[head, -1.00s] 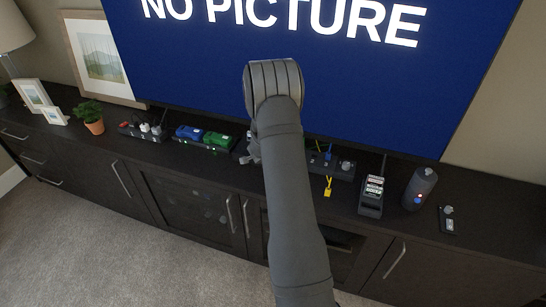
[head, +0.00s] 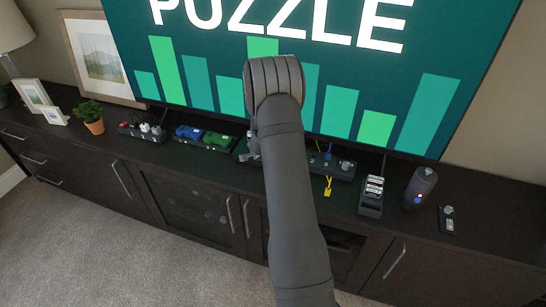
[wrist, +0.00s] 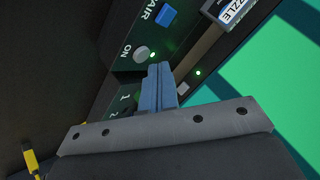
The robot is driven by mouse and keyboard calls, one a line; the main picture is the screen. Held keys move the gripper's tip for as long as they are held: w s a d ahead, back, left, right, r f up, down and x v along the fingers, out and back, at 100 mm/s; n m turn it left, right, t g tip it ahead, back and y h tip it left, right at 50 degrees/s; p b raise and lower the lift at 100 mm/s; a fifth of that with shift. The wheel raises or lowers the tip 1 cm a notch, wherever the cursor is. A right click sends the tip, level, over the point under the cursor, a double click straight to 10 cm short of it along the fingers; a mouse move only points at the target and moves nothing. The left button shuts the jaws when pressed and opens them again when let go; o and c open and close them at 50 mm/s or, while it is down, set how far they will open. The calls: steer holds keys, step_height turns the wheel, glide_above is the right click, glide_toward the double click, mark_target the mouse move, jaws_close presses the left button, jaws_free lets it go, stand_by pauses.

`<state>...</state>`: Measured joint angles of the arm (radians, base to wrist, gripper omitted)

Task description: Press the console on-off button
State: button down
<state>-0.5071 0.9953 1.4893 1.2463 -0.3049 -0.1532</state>
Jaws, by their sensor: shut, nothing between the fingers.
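The console (wrist: 118,62) is a dark box in the wrist view. It has a round grey button (wrist: 141,54) marked ON with a lit green light beside it. A blue button (wrist: 165,15) marked PAIR sits further along the same face. My gripper (wrist: 160,68) is shut and empty, its blue fingertips right beside the grey button; I cannot tell whether they touch it. A cartridge labelled PUZZLE (wrist: 228,12) shows at the top. In the head view my arm hides the fingertips and most of the console. The screen (head: 180,85) shows PUZZLE over green bars.
A dark box with a blue plug (head: 340,168), a cartridge rack (head: 371,196), a cylindrical speaker (head: 420,187) and a small remote (head: 448,219) stand to the right on the cabinet. Blue and green cases (head: 218,141), a power strip (head: 142,131) and a plant (head: 91,116) stand left.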

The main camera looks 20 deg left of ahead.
steer(key=shift+r, duration=2.5)
steer(key=shift+r, duration=1.9)
steer(key=shift+f, duration=0.1)
